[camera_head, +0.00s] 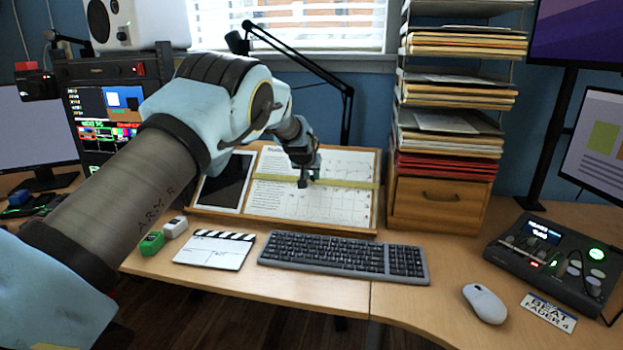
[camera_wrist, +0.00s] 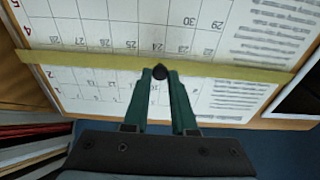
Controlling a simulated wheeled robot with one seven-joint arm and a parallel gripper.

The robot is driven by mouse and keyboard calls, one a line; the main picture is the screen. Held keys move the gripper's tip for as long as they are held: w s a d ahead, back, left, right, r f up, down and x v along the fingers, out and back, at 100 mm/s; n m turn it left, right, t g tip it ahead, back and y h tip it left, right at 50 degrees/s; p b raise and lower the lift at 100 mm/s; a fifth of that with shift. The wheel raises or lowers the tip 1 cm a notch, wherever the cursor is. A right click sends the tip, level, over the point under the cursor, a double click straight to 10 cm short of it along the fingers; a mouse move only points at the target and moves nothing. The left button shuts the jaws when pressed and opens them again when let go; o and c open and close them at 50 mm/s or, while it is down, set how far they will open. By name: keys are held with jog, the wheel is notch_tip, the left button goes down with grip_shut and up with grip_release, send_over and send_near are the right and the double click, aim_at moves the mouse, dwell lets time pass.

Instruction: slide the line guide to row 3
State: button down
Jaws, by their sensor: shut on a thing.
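The line guide is a yellow strip (camera_head: 350,184) lying across the printed sheet (camera_head: 330,205) on the tilted wooden board. In the wrist view the line guide (camera_wrist: 90,61) runs across the sheet, with a small dark knob (camera_wrist: 160,71) on it. My gripper (camera_wrist: 161,78) is shut on this knob; its two green fingers come up on either side. In the head view my gripper (camera_head: 304,180) is at the guide from above. Red row numbers show at the sheet's edge in the wrist view; the guide lies between 4 and 2, and no 3 is visible.
A tablet (camera_head: 222,182) lies on the board left of the sheet. A shelf of paper stacks with a wooden drawer (camera_head: 437,203) stands close on the right. A keyboard (camera_head: 343,256) and a clapperboard (camera_head: 214,250) lie in front. A black lamp arm (camera_head: 315,65) rises behind.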

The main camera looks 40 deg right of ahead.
jog(key=c, duration=0.7)
grip_release()
jog(key=b+v, duration=0.2)
jog(key=v, duration=0.8)
jog(key=shift+a+r+b, duration=0.2)
jog(key=shift+r+b, duration=0.1)
jog(key=shift+s, duration=0.1)
